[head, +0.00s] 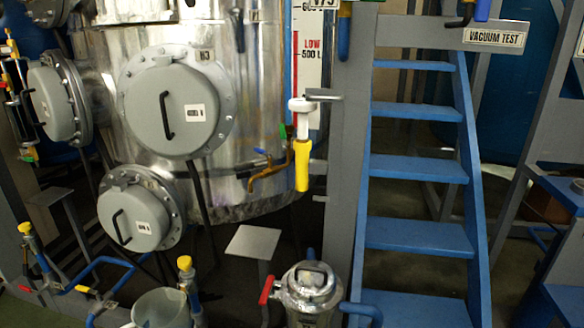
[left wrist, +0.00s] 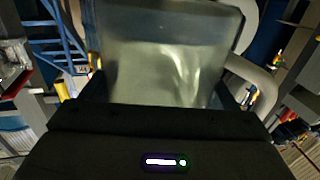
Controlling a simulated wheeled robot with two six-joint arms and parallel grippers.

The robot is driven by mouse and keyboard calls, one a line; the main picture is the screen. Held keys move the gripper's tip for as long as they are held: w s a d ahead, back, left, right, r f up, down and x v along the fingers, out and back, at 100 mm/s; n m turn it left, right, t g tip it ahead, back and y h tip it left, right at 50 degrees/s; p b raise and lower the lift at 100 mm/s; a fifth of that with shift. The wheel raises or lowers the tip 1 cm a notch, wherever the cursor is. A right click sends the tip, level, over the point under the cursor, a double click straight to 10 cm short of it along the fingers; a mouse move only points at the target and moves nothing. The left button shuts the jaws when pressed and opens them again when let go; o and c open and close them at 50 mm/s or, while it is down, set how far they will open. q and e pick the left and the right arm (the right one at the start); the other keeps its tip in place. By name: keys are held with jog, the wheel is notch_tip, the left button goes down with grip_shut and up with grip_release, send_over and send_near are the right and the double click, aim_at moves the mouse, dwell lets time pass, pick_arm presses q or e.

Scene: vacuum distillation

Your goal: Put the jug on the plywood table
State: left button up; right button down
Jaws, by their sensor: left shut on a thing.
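The translucent jug (left wrist: 165,60) fills the upper middle of the left wrist view, with a pale curved handle on its right side. My left gripper (left wrist: 162,92) is shut on it, with a dark finger at each side of the jug's body. In the head view the jug (head: 162,308) shows at the bottom left, cut off by the picture's edge, and looks upright. My left gripper is hard to make out there. My right gripper is not in view. I cannot make out a plywood table in either view.
A steel tank (head: 240,120) with round grey hatches stands at the left. A steel canister (head: 310,290), a small grey plate on a post (head: 253,242) and yellow-capped blue pipes (head: 105,265) are near the jug. Blue stairs (head: 415,235) stand to the right.

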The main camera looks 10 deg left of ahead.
pick_arm(q)
jog(key=w+d+r+m+h, duration=0.1)
jog(key=w+d+r+h, duration=0.1)
jog(key=w+d+r, duration=0.3)
jog(key=w+d+r+m+h, duration=0.1)
jog(key=w+d+r, duration=0.15)
jog(key=d, duration=0.45)
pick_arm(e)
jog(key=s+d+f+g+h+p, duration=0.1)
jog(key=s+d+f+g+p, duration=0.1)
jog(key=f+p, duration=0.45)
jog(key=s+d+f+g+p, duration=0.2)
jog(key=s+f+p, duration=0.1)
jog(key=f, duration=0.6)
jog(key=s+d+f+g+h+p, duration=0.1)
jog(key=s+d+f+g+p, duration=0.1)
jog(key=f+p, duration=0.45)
pick_arm(q)
jog(key=s+r+p, duration=0.2)
jog(key=s+r, duration=0.7)
jog(key=r, duration=0.3)
jog(key=shift+r, duration=0.4)
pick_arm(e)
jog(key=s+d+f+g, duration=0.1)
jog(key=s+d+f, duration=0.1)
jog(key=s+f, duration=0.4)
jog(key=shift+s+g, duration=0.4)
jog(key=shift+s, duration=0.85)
